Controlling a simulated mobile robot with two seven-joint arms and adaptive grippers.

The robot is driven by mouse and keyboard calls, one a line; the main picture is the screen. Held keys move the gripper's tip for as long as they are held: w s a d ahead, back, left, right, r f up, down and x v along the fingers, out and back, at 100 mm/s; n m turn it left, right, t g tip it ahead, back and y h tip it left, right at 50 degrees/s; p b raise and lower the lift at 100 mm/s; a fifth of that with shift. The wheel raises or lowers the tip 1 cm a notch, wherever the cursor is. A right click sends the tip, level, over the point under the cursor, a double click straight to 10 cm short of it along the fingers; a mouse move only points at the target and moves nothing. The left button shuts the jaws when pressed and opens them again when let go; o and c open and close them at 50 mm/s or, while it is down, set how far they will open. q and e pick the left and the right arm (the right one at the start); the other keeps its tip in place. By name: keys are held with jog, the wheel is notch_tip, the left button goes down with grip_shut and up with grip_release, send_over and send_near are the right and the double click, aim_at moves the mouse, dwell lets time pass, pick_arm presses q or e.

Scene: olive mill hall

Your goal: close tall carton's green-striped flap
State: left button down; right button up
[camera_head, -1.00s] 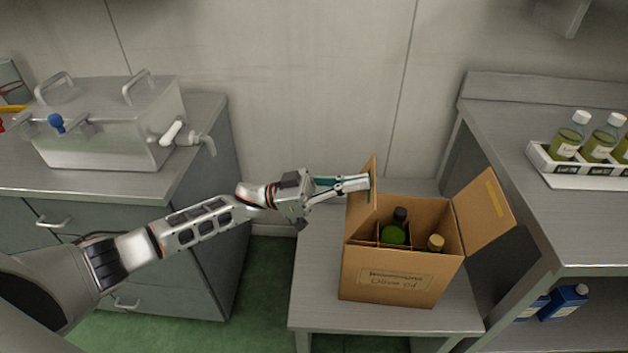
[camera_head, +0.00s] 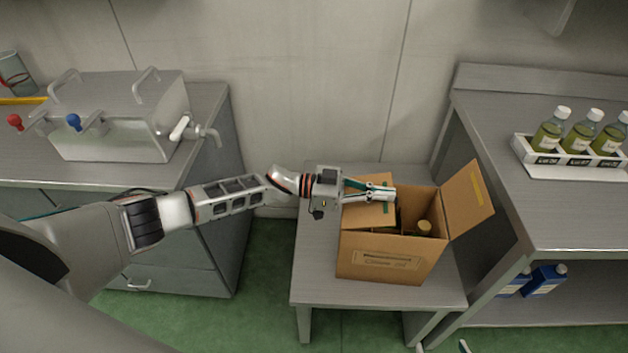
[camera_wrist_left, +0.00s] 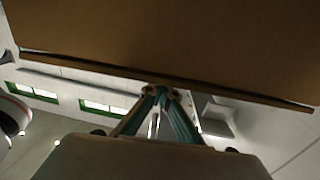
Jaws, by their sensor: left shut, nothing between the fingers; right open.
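The tall carton (camera_head: 375,262) stands open on a low grey bench. Its left flap (camera_head: 362,216), with a green stripe near its free edge, leans inward over the left part of the opening. My left gripper (camera_head: 390,194) is shut and empty, at the back edge of this flap; contact is hard to tell. In the left wrist view its fingertips (camera_wrist_left: 160,92) meet just under a large brown cardboard panel (camera_wrist_left: 170,35). The right flap (camera_head: 467,202), with a yellow stripe, stands outward. My right gripper (camera_head: 442,347) shows only its open fingertips at the bottom edge.
A bottle with a tan cap (camera_head: 424,227) stands inside the carton. The bench (camera_head: 318,262) has bare room left of it. On the right counter is a white rack (camera_head: 575,172) of oil bottles, with blue containers (camera_head: 545,279) below. A steel tank (camera_head: 125,115) stands left.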

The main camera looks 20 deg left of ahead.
pick_arm(q)
jog(key=shift+w+d+f+b, duration=0.1)
jog(key=shift+d+f+b, duration=0.15)
jog(key=shift+f, duration=0.3)
jog(key=shift+d+f+b, duration=0.25)
jog(key=shift+f, duration=0.3)
